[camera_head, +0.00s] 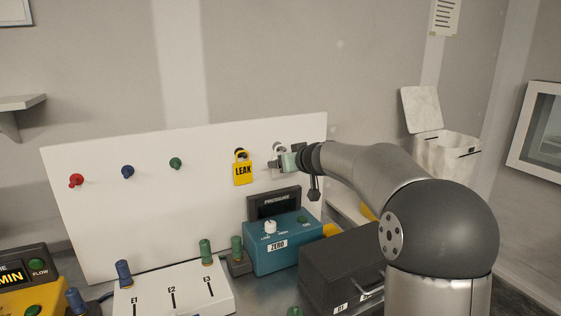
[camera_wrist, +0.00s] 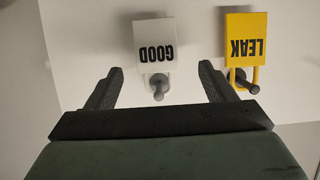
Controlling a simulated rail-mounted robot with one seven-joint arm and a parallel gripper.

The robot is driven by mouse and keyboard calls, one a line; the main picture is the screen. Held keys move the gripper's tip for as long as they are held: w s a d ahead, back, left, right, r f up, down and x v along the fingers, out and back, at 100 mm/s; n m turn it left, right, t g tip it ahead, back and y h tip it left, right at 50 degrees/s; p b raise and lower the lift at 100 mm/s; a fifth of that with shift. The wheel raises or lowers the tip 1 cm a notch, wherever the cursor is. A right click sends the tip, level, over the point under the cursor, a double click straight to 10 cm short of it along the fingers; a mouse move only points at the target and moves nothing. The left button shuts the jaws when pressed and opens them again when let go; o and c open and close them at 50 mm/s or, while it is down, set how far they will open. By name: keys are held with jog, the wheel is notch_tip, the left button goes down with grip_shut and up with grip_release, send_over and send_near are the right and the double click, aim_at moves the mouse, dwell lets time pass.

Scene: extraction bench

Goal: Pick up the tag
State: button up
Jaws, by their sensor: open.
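Two tags hang on pegs on the upright white board (camera_head: 110,215). The yellow LEAK tag (camera_head: 242,172) hangs in plain sight in the head view and shows upside down in the wrist view (camera_wrist: 245,40). The white GOOD tag (camera_wrist: 154,38) hangs on a peg between my fingers in the wrist view. In the head view it is mostly hidden behind my gripper (camera_head: 280,158). My gripper is open and empty, its fingers on either side of the GOOD tag's peg; whether they touch anything I cannot tell.
Red (camera_head: 76,181), blue (camera_head: 127,172) and green (camera_head: 175,163) knobs sit on the board's left part. Below stand a pressure display (camera_head: 274,202), a teal ZERO box (camera_head: 280,252), a dark drawer box (camera_head: 340,262) and a white E1–E3 panel (camera_head: 150,300).

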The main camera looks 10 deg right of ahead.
jog(key=p+x, duration=0.1)
jog(key=x, duration=0.3)
jog(key=shift+w+d+f+p, duration=0.1)
jog(key=shift+w+d+p, duration=0.1)
jog(key=shift+p, duration=0.2)
jog(key=c, duration=1.1)
jog(key=shift+o, duration=0.2)
jog(key=shift+r, duration=0.4)
jog(key=s+d+b, duration=0.2)
jog(key=s+b, duration=0.3)
jog(key=s, duration=0.3)
jog(key=s+d+b, duration=0.3)
jog(key=s+b, duration=0.1)
jog(key=s, duration=0.5)
jog(key=shift+s+r+b, duration=0.2)
jog(key=shift+r+b, duration=0.15)
